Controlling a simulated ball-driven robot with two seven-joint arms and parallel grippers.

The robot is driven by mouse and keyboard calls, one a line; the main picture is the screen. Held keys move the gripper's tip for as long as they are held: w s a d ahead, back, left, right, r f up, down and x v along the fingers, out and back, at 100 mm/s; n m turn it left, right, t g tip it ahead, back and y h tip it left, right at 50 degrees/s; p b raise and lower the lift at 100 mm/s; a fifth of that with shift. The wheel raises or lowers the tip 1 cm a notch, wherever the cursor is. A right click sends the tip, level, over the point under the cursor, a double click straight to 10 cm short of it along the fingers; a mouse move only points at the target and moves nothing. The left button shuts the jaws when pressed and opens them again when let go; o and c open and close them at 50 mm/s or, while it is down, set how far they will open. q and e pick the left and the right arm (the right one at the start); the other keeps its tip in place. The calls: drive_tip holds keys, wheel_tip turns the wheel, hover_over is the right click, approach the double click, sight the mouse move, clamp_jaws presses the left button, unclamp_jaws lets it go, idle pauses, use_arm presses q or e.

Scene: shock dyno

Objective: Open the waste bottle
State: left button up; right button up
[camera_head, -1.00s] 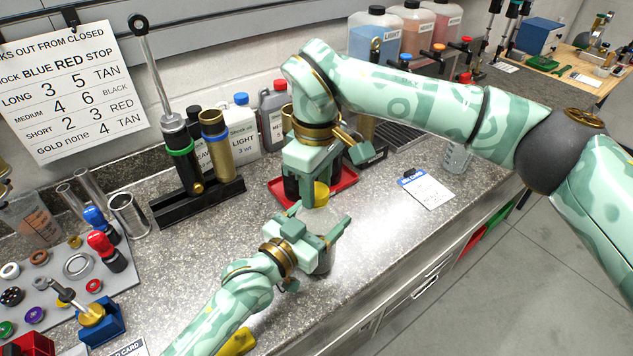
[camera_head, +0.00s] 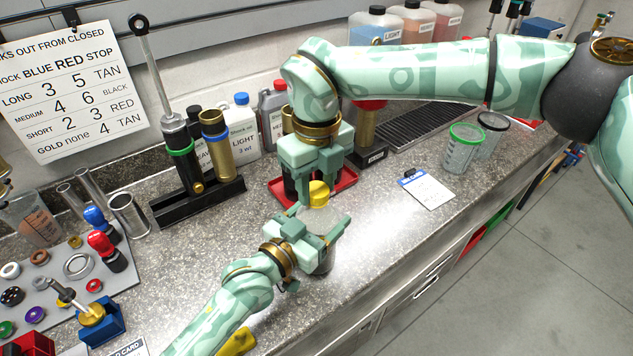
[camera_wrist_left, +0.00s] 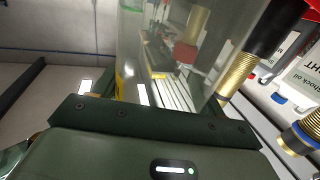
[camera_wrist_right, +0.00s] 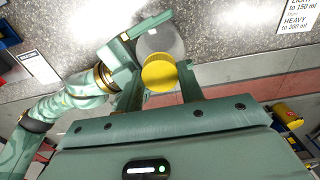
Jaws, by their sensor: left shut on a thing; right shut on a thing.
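The waste bottle (camera_head: 322,215) is clear with a yellow cap (camera_head: 319,194) and stands upright near the middle of the counter. My left gripper (camera_head: 321,226) is shut on the bottle's body from the front left. The clear bottle wall (camera_wrist_left: 165,50) fills the middle of the left wrist view. My right gripper (camera_head: 318,189) comes from above and is shut on the yellow cap. The cap also shows between its fingers in the right wrist view (camera_wrist_right: 160,74). The cap sits at the bottle's top; I cannot tell whether it is loose.
A red tray (camera_head: 345,181) with dark containers is close behind the bottle. A black rack (camera_head: 200,203) with a shock and a gold cylinder stands behind left. A card (camera_head: 428,190) and a green-rimmed cup (camera_head: 462,148) lie to the right. The counter's front right is clear.

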drive_tip(key=n, duration=1.2)
drive_tip(key=shift+n, duration=0.3)
drive_tip(key=n, duration=0.5)
drive_tip(key=shift+n, duration=0.4)
drive_tip(key=n, duration=0.4)
drive_tip(key=shift+r, duration=0.1)
drive_tip(key=shift+r, duration=1.1)
